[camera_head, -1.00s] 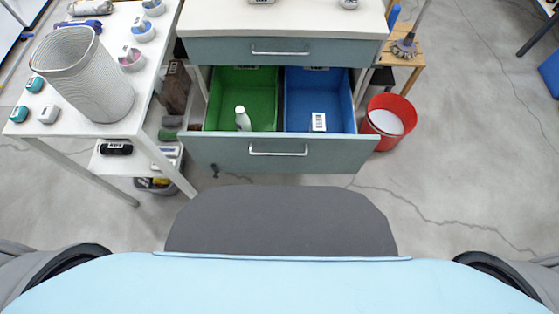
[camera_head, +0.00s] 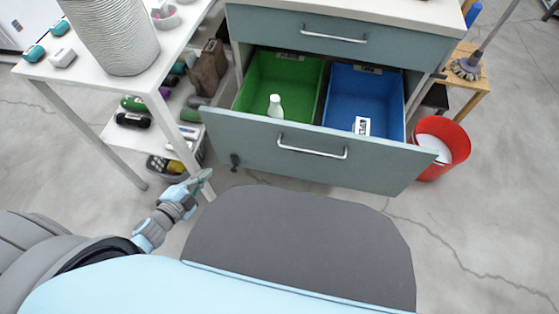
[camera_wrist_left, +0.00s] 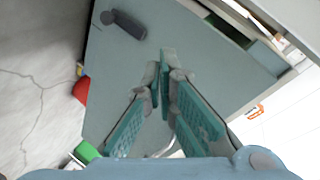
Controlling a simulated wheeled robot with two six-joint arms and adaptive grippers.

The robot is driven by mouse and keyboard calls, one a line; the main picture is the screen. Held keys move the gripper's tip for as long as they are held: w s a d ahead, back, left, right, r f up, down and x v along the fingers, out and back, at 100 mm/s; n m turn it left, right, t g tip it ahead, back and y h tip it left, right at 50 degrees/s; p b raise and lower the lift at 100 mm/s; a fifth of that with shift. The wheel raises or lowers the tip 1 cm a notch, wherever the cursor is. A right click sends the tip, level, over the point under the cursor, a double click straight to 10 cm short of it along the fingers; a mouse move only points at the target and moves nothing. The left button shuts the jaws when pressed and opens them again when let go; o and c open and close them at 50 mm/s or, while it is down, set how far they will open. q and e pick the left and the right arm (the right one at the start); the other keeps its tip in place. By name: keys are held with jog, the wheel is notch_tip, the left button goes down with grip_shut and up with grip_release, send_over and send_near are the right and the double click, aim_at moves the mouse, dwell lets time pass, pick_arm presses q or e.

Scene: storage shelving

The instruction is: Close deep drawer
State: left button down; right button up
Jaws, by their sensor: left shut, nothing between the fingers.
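The deep drawer (camera_head: 250,150) is pulled out of the grey-green cabinet in the head view. Its front bears a silver bar handle (camera_head: 312,153). Inside are a green bin (camera_head: 250,88) with a white bottle (camera_head: 275,106) and a blue bin (camera_head: 350,90) with a white labelled item (camera_head: 362,126). My left gripper (camera_head: 204,178) is below and left of the drawer's left front corner, apart from the handle. In the left wrist view its fingers (camera_wrist_left: 164,62) are together and empty, in front of a grey-green panel. My right gripper is out of view.
A closed upper drawer (camera_head: 340,38) is above the deep one. A red bucket (camera_head: 455,150) stands right of the drawer. The floor at the lower right is clear.

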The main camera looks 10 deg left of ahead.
pick_arm(q)
jog(key=s+d+r+m+h+p, duration=0.1)
jog(key=d+r+m+h, duration=0.9)
jog(key=d+r+m, duration=0.25)
jog(key=shift+m+g, duration=0.25)
jog(key=shift+g, duration=0.05)
jog(key=x, duration=0.4)
jog(key=w+a+b+x, duration=0.1)
jog(key=x, duration=0.3)
jog(key=b+x, duration=0.1)
jog(key=x, duration=0.3)
jog(key=shift+w+a+f, duration=0.25)
jog(key=shift+w, duration=0.4)
jog(key=shift+r, duration=0.1)
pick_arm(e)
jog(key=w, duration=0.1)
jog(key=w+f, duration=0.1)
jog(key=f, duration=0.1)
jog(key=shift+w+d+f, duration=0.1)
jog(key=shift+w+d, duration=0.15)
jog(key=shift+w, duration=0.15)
pick_arm(q)
jog(key=shift+w, duration=0.1)
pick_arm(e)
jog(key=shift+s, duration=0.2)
